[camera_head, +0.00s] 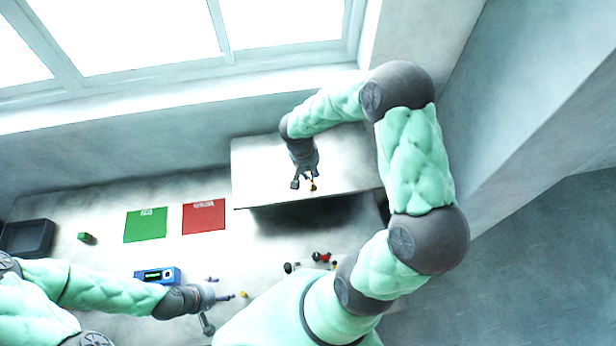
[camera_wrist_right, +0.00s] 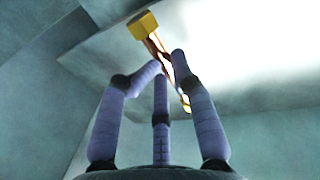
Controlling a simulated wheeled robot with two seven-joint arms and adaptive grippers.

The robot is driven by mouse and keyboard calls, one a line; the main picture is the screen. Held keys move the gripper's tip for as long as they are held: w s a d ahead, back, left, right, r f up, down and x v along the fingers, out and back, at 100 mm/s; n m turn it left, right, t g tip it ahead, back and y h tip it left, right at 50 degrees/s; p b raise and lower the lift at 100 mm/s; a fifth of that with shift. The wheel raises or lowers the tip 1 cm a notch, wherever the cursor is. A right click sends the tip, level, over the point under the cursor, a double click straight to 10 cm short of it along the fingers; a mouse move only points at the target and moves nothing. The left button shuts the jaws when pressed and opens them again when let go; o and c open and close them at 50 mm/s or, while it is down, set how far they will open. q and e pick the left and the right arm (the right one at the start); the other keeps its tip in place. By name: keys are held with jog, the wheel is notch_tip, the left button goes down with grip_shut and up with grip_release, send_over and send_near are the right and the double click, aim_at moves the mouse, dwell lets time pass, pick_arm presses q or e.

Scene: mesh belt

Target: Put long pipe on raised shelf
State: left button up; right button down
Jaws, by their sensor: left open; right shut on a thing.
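The long pipe is copper-coloured with yellow ends; it shows in the right wrist view (camera_wrist_right: 157,43), running slantwise between the fingers. In the head view only a small yellow part of the pipe (camera_head: 313,187) shows at the fingertips. My right gripper (camera_head: 304,184) is shut on it over the raised shelf (camera_head: 262,165), a white platform at the back. I cannot tell whether the pipe touches the shelf top. In the right wrist view my right gripper's fingers (camera_wrist_right: 168,70) close around the pipe. My left gripper (camera_head: 228,296) is open, low over the table.
A green mat (camera_head: 145,226) and a red mat (camera_head: 204,217) lie left of the shelf. A black bin (camera_head: 27,238), a green block (camera_head: 87,238) and a blue device (camera_head: 158,275) stand further left. Small red and dark parts (camera_head: 322,257) lie in front of the shelf.

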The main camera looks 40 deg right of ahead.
jog(key=w+f, duration=0.1)
jog(key=w+d+f, duration=0.1)
jog(key=shift+w+f+b, duration=0.25)
jog(key=shift+f+b, duration=0.15)
jog(key=shift+w+f, duration=0.1)
jog(key=shift+f, duration=0.15)
notch_tip(320, 180, down, 3)
jog(key=shift+r+b, duration=0.1)
jog(key=shift+b, duration=0.45)
jog(key=c, duration=0.9)
grip_release()
jog(key=shift+c, duration=0.2)
jog(key=shift+r, duration=0.1)
notch_tip(320, 180, up, 12)
jog(key=w+a+b, duration=0.1)
jog(key=a, duration=0.1)
jog(key=shift+f+b, duration=0.2)
jog(key=shift+b, duration=0.1)
